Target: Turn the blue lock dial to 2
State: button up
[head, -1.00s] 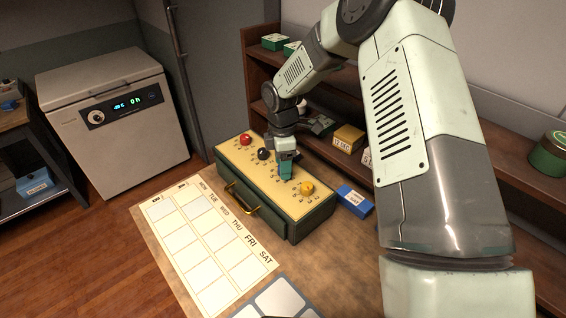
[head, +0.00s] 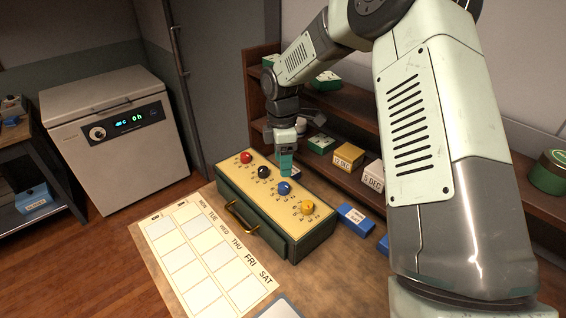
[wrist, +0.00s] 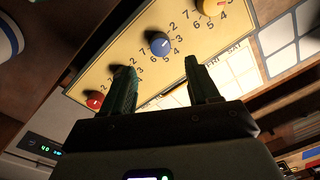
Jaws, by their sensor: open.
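The blue dial (head: 284,188) sits on the yellow top of the green lock box (head: 312,240), third in a row of dials, between a black dial (head: 264,172) and a yellow dial (head: 307,207). In the wrist view the blue dial (wrist: 160,43) shows uncovered with numbers around it, a pale mark on its face; I cannot tell which number it points to. My gripper (head: 286,174) is just behind the blue dial in the head view, pointing down. In the wrist view its two fingers (wrist: 161,88) are apart with nothing between them. One finger partly hides the black dial.
A red dial (head: 246,157) is at the box's left end. A brass handle (head: 241,216) is on its front. A shelf with small boxes (head: 348,157) stands behind, and a blue box (head: 356,220) lies to the right. A calendar sheet (head: 208,262) lies in front.

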aim_at(283, 185)
jog(key=shift+s+a+r+m, duration=0.1)
jog(key=shift+a+r+m, duration=0.05)
jog(key=shift+m, duration=0.25)
jog(key=shift+r+m, duration=0.35)
jog(key=shift+m, duration=0.45)
notch_tip(283, 185, down, 9)
jog(key=m, duration=0.5)
jog(key=shift+r+m, duration=0.1)
jog(key=shift+m, duration=0.2)
